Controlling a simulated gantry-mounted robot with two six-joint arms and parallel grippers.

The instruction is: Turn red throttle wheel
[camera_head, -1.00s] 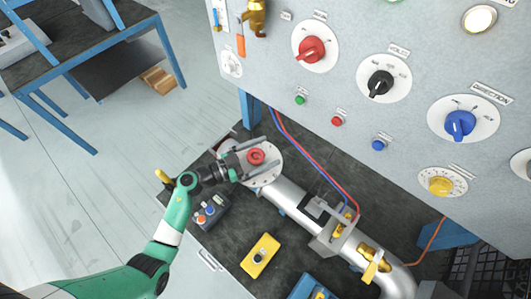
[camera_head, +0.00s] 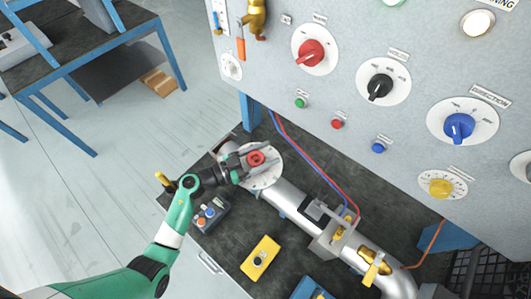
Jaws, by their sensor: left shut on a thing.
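The red throttle wheel (camera_head: 256,158) is a small red ring-shaped knob on a pale round plate (camera_head: 262,179) at the left end of a silver pipe. My left gripper (camera_head: 254,159) reaches in from the left with its two fingers on either side of the wheel and is shut on it. The fingers hide part of the wheel's sides and of the plate. My right gripper is not in view.
A grey panel with red (camera_head: 312,53), black (camera_head: 380,87) and blue (camera_head: 459,126) knobs rises behind the bench. A red and a blue hose run beside the pipe (camera_head: 297,205). A yellow box (camera_head: 260,257) and a small button box (camera_head: 208,214) lie in front.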

